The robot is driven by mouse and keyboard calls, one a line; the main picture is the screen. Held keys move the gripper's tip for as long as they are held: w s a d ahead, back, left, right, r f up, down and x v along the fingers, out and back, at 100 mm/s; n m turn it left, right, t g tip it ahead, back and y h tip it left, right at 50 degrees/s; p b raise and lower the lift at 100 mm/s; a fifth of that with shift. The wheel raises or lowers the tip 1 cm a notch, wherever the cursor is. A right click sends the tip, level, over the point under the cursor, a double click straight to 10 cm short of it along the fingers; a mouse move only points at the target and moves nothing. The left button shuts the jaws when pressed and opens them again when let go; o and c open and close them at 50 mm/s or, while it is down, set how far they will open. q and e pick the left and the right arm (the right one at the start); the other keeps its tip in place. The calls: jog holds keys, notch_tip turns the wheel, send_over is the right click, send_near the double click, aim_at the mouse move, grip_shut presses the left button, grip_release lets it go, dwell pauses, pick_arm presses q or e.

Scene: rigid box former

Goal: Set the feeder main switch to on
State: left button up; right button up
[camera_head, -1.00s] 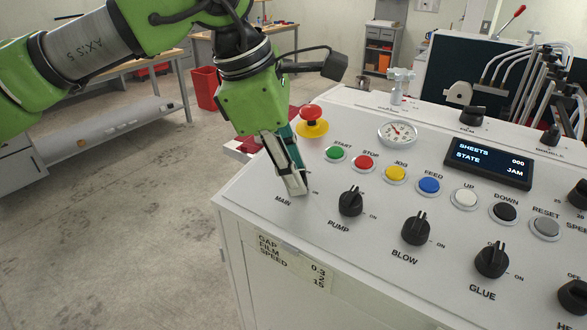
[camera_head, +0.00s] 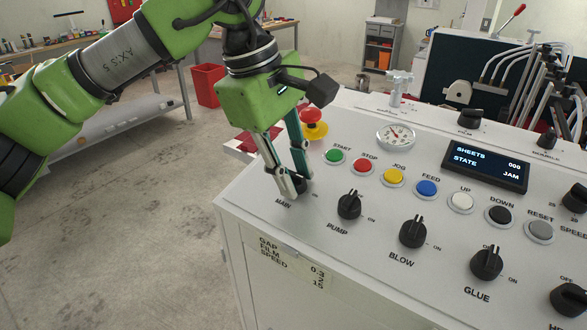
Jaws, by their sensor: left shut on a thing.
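The main switch (camera_head: 304,186) is a black rotary knob at the left end of the knob row on the white panel, above the label MAIN. It is mostly hidden by my left gripper (camera_head: 296,187), so I cannot tell which way it points. My left gripper comes down from above with its two fingers apart around the knob, shut on it. My right gripper is not in view.
The pump knob (camera_head: 349,205) stands just right of the main switch. The red emergency button (camera_head: 311,117) with its yellow base is behind the gripper. The start button (camera_head: 335,156) is close by. The display (camera_head: 486,165) reads SHEETS 000, STATE JAM.

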pick_arm(q)
jog(key=shift+r, duration=0.1)
jog(key=o, duration=1.1)
jog(key=v, duration=1.2)
jog(key=shift+d, duration=0.1)
